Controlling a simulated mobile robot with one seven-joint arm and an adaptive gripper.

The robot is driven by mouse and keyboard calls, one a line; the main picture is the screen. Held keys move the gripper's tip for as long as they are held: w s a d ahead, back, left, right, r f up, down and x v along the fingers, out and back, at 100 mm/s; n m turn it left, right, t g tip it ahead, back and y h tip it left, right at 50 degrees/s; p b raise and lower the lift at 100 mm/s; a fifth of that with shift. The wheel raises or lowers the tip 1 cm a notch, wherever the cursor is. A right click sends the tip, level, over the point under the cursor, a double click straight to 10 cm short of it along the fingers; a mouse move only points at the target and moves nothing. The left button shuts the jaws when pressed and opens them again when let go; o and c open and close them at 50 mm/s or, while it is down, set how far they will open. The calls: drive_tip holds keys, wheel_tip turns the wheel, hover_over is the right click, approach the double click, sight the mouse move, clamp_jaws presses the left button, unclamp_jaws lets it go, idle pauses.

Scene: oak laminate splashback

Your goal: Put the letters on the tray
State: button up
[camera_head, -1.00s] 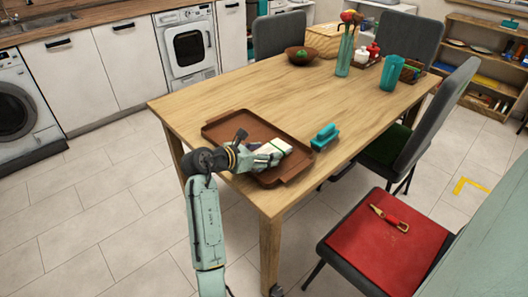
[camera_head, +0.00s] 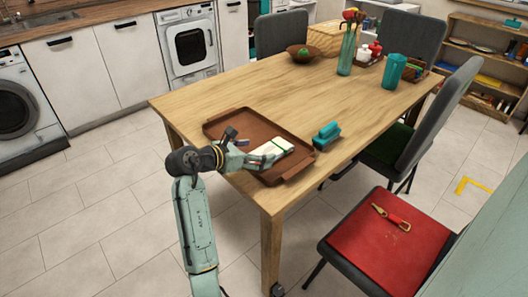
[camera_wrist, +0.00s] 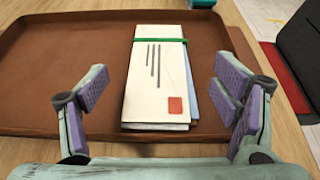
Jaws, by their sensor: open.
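The letters (camera_head: 272,149) are a bundle of white envelopes with a green band around them. They lie flat on the brown tray (camera_head: 224,123), toward its right end in the head view. In the wrist view the letters (camera_wrist: 156,80) rest on the tray (camera_wrist: 60,75), with grey lines and a red stamp on the top envelope. My gripper (camera_wrist: 160,95) is open, its purple-padded fingers on either side of the near end of the bundle and apart from it. In the head view my gripper (camera_head: 252,148) is over the tray's near side.
A teal brush-like object (camera_head: 327,136) stands on the table (camera_head: 300,92) just right of the tray. A bowl (camera_head: 300,54), a basket (camera_head: 324,38), a vase (camera_head: 346,54) and a teal pitcher (camera_head: 393,72) stand farther back. The middle of the table is clear.

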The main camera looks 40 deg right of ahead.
drive_tip(key=v, duration=0.7)
drive_tip(key=shift+a+r+b, duration=0.15)
drive_tip(key=shift+a+b, duration=0.2)
drive_tip(key=shift+b, duration=0.05)
